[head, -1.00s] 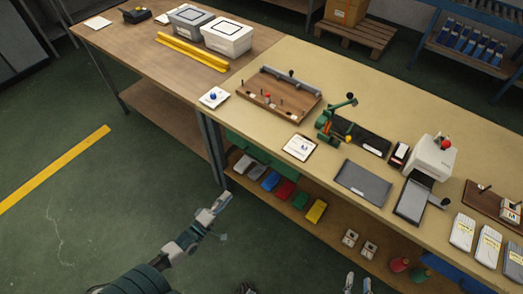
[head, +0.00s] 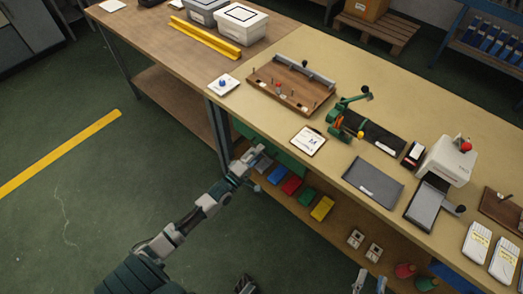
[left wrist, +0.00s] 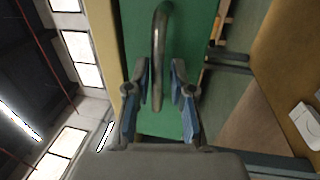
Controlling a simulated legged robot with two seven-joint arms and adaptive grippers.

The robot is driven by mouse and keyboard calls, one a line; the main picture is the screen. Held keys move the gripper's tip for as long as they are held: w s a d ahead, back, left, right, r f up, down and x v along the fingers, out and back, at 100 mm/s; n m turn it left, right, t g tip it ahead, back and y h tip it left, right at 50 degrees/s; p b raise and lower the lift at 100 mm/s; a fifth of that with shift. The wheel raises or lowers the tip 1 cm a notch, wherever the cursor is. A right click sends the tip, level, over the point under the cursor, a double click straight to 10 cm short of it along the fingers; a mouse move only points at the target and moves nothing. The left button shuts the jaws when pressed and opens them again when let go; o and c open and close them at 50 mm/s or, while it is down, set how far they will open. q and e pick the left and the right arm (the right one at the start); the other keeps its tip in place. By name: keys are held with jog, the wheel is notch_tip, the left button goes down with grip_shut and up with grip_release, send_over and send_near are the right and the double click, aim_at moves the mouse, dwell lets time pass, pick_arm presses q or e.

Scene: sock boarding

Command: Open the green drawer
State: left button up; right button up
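The green drawer (head: 290,160) is under the near edge of the bench top, and its front looks shut. In the left wrist view its green front (left wrist: 195,35) fills the middle, with a curved grey bar handle (left wrist: 158,55) on it. My left gripper (head: 262,157) is at the drawer front in the head view, partly covering it. In the left wrist view the left gripper (left wrist: 159,72) is open, with the lower end of the handle between its fingers and a gap on each side. My right gripper (head: 370,282) shows at the bottom edge of the head view, fingers apart and empty.
The bench top (head: 400,122) carries a wooden fixture (head: 290,85), a green clamp (head: 345,115) and a white machine (head: 447,162). A lower shelf (head: 335,222) holds several coloured packs. The bench leg (head: 220,140) stands just left of my left gripper. Open floor lies in front.

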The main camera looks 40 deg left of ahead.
pick_arm(q)
jog(key=shift+w+d+r, duration=0.15)
jog(key=shift+w, duration=0.3)
jog(key=shift+c, duration=0.5)
jog(key=shift+a, duration=0.25)
grip_shut()
jog(key=shift+s+d, duration=0.1)
